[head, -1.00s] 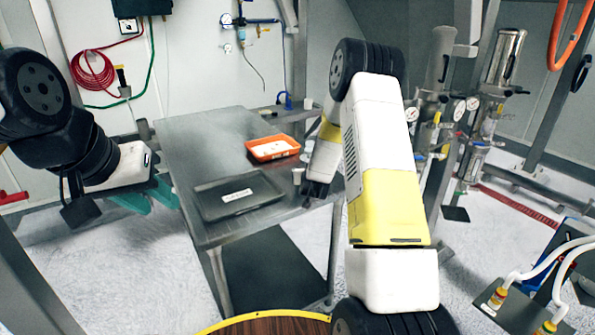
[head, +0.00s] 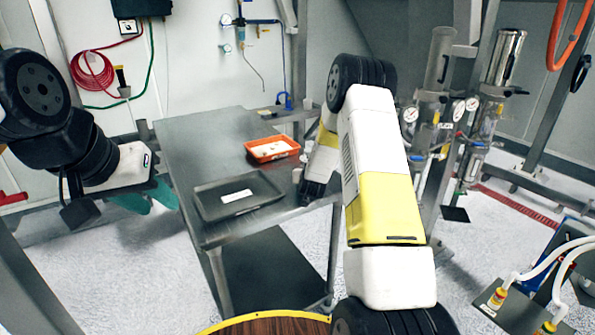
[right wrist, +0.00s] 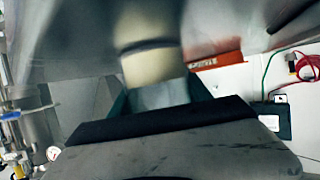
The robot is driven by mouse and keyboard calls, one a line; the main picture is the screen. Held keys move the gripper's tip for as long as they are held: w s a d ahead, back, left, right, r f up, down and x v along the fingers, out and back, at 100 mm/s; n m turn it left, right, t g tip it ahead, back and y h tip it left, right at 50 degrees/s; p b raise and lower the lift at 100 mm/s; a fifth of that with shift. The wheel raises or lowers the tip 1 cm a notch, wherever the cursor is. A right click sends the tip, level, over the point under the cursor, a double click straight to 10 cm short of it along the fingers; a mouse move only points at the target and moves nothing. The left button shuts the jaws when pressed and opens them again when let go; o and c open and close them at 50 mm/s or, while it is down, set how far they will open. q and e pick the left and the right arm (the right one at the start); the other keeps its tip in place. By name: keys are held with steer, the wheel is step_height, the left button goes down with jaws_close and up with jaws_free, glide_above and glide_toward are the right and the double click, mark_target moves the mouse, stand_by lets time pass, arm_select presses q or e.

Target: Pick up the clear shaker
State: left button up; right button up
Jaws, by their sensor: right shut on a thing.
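A small pale cup-like piece (head: 297,175), which appears to be the shaker, stands at the table's right edge in the head view, beside my right gripper (head: 304,195). In the right wrist view a cream cylinder with a dark band (right wrist: 152,66) sits between the teal fingers of my right gripper (right wrist: 160,92), which is shut on it. That view is blurred, and the shaker's clear part cannot be made out. My left gripper (head: 148,200) is at the left, off the table, with its teal fingers apart and nothing between them.
The grey metal table (head: 190,145) holds a dark tray (head: 215,205) with a white label and an orange tray (head: 272,148) with white contents. The table's far left part is clear. Metal cylinders with gauges (head: 430,100) stand at the right. A round wooden top (head: 270,326) is in front.

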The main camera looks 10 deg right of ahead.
steer(key=shift+r, duration=0.1)
steer(key=shift+r, duration=0.55)
step_height(320, 180, up, 2)
steer(key=shift+r, duration=0.1)
steer(key=s+r, duration=0.1)
steer(key=s, duration=1.5)
steer(key=shift+d+r, duration=0.2)
steer(key=shift+r, duration=0.05)
